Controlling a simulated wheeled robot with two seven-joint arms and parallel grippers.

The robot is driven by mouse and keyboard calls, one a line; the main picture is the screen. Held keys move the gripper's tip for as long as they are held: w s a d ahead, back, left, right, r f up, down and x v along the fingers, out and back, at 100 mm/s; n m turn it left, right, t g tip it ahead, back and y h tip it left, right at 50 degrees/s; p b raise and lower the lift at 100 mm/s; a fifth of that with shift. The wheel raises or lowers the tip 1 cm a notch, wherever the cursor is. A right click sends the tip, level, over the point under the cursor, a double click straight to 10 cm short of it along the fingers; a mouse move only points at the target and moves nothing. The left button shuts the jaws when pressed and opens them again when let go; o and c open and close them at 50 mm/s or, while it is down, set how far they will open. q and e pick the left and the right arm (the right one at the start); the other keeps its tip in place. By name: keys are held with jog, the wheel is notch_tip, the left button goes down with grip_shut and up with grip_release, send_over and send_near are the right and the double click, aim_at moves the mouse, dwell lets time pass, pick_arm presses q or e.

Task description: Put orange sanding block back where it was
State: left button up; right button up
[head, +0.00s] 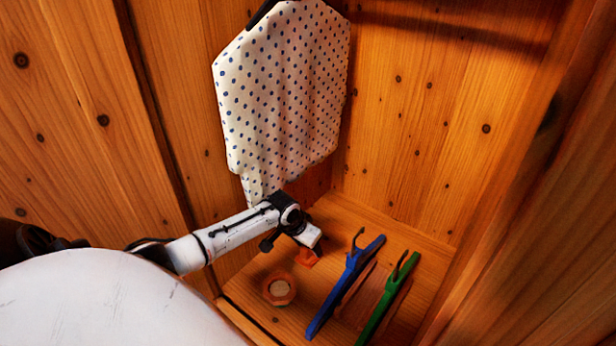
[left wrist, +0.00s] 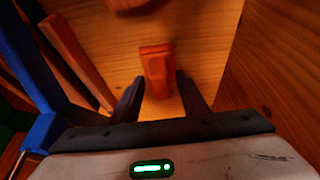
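The orange sanding block (head: 306,258) is a small orange piece on the wooden cupboard floor, partly hidden by my left gripper in the head view. In the left wrist view the block (left wrist: 157,68) is upright in the picture, at the tips of the two dark fingers. My left gripper (left wrist: 160,88) is open, with one fingertip on each side of the block's near end. I see narrow gaps there and cannot tell whether either finger touches it. In the head view the left gripper (head: 312,240) points down over the block. My right gripper is not in view.
An orange round-cornered dish (head: 279,302) with a pale disc stands in front of the block. Right of it lean a blue hanger (head: 340,290), a brown wooden piece (head: 358,295) and a green hanger (head: 385,305). A dotted cloth (head: 285,95) hangs behind. Wooden walls close in the cupboard.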

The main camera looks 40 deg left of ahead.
pick_arm(q)
jog(key=v, duration=0.2)
jog(key=shift+s+r, duration=0.15)
jog(key=shift+r, duration=0.2)
jog(key=s, duration=0.4)
jog(key=s+d, duration=0.1)
jog(key=s, duration=0.7)
jog(key=shift+d+r, duration=0.1)
jog(key=shift+d, duration=0.05)
jog(key=shift+s, duration=0.1)
